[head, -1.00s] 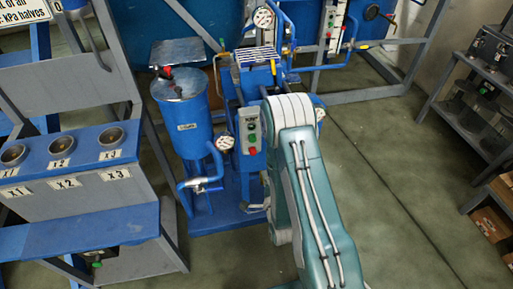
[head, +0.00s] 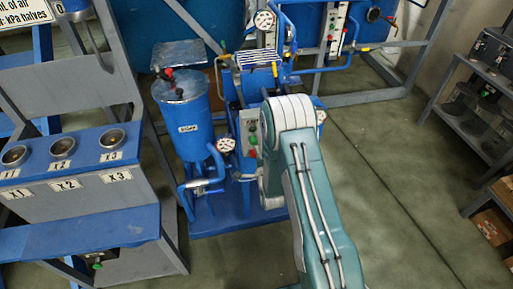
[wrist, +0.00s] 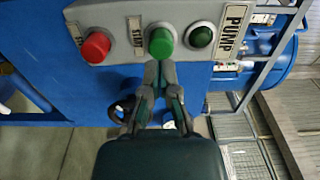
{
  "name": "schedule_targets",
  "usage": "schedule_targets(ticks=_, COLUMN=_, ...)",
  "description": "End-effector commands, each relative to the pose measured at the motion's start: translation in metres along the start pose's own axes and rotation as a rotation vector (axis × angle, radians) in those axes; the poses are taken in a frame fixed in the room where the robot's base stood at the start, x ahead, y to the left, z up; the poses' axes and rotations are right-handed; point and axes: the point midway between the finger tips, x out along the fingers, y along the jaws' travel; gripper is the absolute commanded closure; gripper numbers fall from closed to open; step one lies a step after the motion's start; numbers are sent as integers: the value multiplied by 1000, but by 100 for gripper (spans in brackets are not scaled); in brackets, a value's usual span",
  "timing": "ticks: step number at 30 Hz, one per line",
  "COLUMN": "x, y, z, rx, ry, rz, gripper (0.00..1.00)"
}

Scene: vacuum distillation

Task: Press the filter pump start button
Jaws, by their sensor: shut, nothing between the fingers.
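The pump control panel is a grey box (wrist: 120,14) with a PUMP label (wrist: 232,27) at the right in the wrist view. The green button (wrist: 160,42) is in its middle, with a small label on its left that looks like START. A red button (wrist: 95,46) is to the left and a dark green lamp (wrist: 201,36) to the right. My gripper (wrist: 160,68) is shut and empty, its tips just below the green button in the picture; I cannot tell if they touch it. In the head view the panel (head: 250,130) is partly covered by my arm, and my gripper is hidden.
A blue filter tank (head: 187,125) with a pressure gauge (head: 225,145) and pipes stands left of the panel. A blue and grey stand (head: 80,215) with several cups is further left. Shelves (head: 470,110) are at the right; the floor (head: 385,175) between is clear.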

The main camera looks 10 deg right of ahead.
Motion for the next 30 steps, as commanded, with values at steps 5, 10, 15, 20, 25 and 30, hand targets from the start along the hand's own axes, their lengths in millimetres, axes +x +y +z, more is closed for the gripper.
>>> schedule_targets(ticks=5, x=17, y=0, z=0, rx=0, ry=0, rz=0, gripper=100)
schedule_targets(ticks=10, x=20, y=0, z=0, rx=0, ry=0, rz=1, gripper=100)
schedule_targets(ticks=15, x=20, y=0, z=0, rx=0, ry=0, rz=1, gripper=100)
schedule_targets(ticks=20, x=27, y=0, z=0, rx=0, ry=0, rz=0, gripper=100)
schedule_targets(ticks=25, x=44, y=0, z=0, rx=0, ry=0, rz=0, gripper=100)
schedule_targets(ticks=30, x=46, y=-1, z=0, rx=0, ry=0, rz=-1, gripper=100)
